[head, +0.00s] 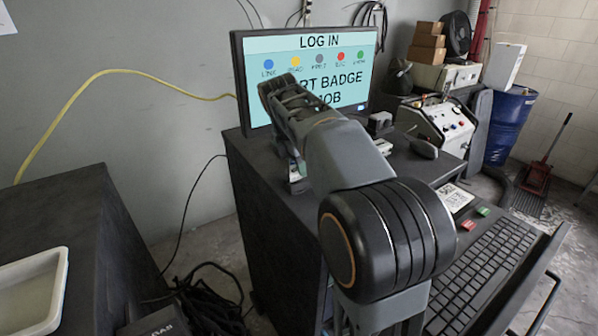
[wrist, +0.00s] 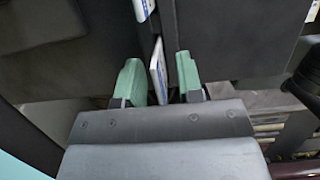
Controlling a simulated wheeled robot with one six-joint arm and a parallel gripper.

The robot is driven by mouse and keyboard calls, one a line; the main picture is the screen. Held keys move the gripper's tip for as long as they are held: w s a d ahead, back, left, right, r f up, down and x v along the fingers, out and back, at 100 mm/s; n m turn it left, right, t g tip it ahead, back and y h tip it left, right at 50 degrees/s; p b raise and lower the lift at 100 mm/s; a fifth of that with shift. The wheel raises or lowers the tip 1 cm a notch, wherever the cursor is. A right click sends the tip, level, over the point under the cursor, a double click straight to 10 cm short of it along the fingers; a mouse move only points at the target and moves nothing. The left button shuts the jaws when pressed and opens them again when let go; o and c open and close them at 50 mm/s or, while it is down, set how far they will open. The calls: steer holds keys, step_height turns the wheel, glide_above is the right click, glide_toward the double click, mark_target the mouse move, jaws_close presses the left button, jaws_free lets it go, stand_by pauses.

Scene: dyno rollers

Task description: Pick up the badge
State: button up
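My gripper (wrist: 158,60) is open in the wrist view, its two green fingers apart. A thin white card (wrist: 157,72), which looks like the badge, stands on edge between them. In the head view my arm covers the fingertips. A small white and blue piece (head: 296,174) shows below my arm at the dark cabinet's left edge; I cannot tell whether it is the badge.
A monitor (head: 310,75) showing "LOG IN" stands behind my arm. The dark cabinet (head: 262,205) has a keyboard (head: 482,278) on its pull-out shelf. A second dark cabinet (head: 75,215) with a white tray (head: 35,285) stands at left. Cables lie on the floor between.

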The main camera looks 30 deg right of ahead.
steer(key=shift+d+f, duration=0.1)
steer(key=shift+f, duration=0.25)
jaws_close()
steer(key=shift+r, duration=0.15)
